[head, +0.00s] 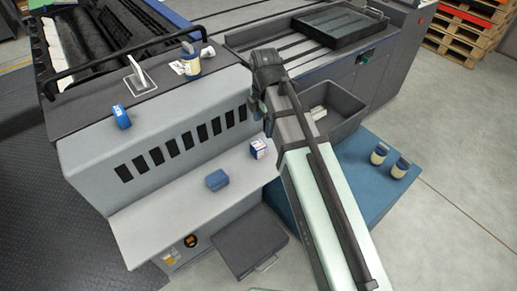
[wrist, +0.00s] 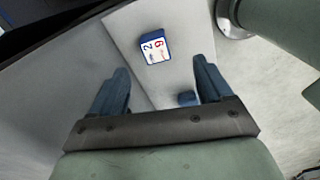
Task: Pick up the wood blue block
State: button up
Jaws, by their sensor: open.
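A small block with blue sides and a white face with red and blue figures (head: 259,149) stands on the pale ledge near my arm. In the wrist view, this block (wrist: 154,47) lies beyond my fingertips, between their lines. A plain dark blue block-like thing (head: 217,180) sits on the ledge further left and nearer the front. A blue thing also shows low in the wrist view (wrist: 187,99), beside the right finger and partly hidden. I cannot tell which one is the wood blue block. My gripper (wrist: 161,78) is open and empty above the ledge; its fingers are hard to make out in the head view.
The ledge (head: 150,222) runs along a grey machine wall with dark slots. Another blue item (head: 122,117) and a jar (head: 191,66) sit on the upper deck. A grey bin (head: 345,105) is right of my arm. Two jars (head: 379,155) (head: 400,168) stand on a blue platform.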

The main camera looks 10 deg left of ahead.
aim_at(258, 145)
jog(key=shift+n, duration=0.6)
jog(key=f, duration=0.2)
jog(key=a+f, duration=0.1)
jog(key=f, duration=0.1)
jog(key=a+f, duration=0.1)
jog(key=f, duration=0.2)
jog(key=shift+s, duration=0.1)
jog(key=shift+d+f, duration=0.2)
jog(key=shift+f, duration=2.4)
jog(key=c, duration=1)
jog(key=shift+r, duration=0.15)
jog(key=shift+c, duration=0.2)
